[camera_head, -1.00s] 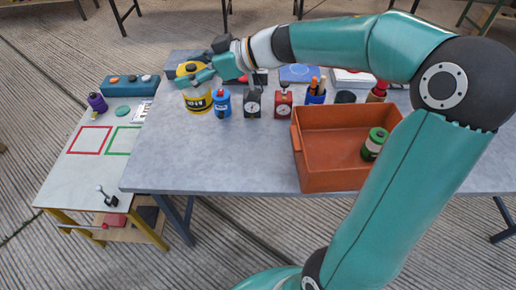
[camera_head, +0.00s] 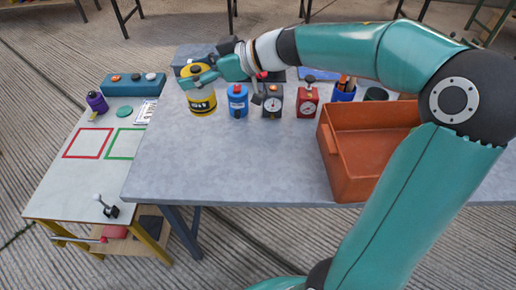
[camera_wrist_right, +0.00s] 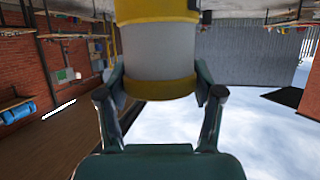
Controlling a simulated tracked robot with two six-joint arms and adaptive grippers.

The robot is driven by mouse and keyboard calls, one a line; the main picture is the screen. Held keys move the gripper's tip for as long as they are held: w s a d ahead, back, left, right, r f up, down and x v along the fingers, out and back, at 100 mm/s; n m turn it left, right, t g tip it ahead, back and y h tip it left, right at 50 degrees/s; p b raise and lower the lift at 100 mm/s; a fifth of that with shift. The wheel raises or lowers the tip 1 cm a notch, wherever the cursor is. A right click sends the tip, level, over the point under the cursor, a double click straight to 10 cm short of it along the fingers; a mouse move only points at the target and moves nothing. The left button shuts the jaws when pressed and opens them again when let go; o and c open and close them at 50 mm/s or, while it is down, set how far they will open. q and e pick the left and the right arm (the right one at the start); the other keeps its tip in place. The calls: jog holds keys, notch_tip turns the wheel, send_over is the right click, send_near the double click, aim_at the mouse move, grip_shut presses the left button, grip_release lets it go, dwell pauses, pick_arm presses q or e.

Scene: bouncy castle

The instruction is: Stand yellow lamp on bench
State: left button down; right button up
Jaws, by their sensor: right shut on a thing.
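My right gripper (camera_head: 199,75) is shut on the yellow lamp (camera_head: 193,69), above the far left part of the grey-topped bench (camera_head: 230,165). The fingers partly cover the lamp in the head view. In the right wrist view the lamp (camera_wrist_right: 158,52) is a pale cylinder with yellow bands above and below, between both fingers (camera_wrist_right: 160,90). Whether its foot touches anything is hidden. My left gripper is not in view.
A yellow can (camera_head: 202,103), a blue canister (camera_head: 237,101), a black gauge (camera_head: 272,101) and a red gauge (camera_head: 307,102) stand in a row. An orange bin (camera_head: 328,150) is at right. A low white table (camera_head: 65,190) has red and green squares.

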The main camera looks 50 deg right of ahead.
notch_tip(320, 180, down, 20)
jog(key=b, duration=1)
jog(key=shift+a+r, duration=0.1)
jog(key=o, duration=1.5)
jog(key=shift+c, duration=0.2)
jog(key=p+v, duration=0.3)
jog(key=v, duration=0.9)
